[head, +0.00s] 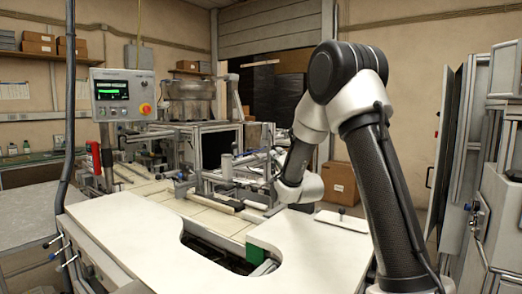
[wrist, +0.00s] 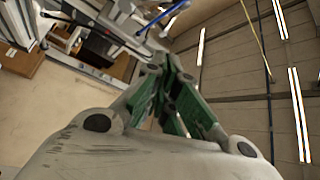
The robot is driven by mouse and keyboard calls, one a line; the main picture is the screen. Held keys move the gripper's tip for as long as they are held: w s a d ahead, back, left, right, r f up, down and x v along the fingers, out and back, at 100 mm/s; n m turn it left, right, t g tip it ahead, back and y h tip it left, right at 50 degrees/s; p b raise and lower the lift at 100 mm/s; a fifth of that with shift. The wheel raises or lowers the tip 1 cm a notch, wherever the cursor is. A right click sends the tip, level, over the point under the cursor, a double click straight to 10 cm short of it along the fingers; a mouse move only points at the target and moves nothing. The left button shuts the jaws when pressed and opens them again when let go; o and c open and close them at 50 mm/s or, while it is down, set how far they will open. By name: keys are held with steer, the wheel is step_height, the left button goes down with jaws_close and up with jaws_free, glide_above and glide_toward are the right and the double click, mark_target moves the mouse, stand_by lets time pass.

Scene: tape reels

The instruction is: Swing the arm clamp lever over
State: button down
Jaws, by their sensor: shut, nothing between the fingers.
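My gripper (wrist: 166,72) shows in the wrist view with its grey links and green finger pads. The fingers come together at the tips, with nothing held between them. In the head view my arm bends down to its wrist behind the pale table, and the fingers are hidden there. A metal frame machine with rods and small arms (head: 232,172) stands just left of my wrist. I cannot tell which of its small parts is the arm clamp lever. In the wrist view, metal frame parts (wrist: 95,30) and a blue rod (wrist: 176,14) lie beyond the fingers.
A pale table (head: 135,235) with a cut-out spans the front. A control panel (head: 123,95) with a green display and red button stands at left. A brown box (head: 341,183) sits behind my arm. A grey cabinet (head: 500,190) stands at the right edge.

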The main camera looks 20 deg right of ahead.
mark_target(254, 154)
steer(key=w+a+r+m, duration=0.1)
steer(key=w+a, duration=0.2)
steer(key=w, duration=0.5)
steer(key=shift+w+a, duration=0.35)
steer(key=shift+a, duration=0.05)
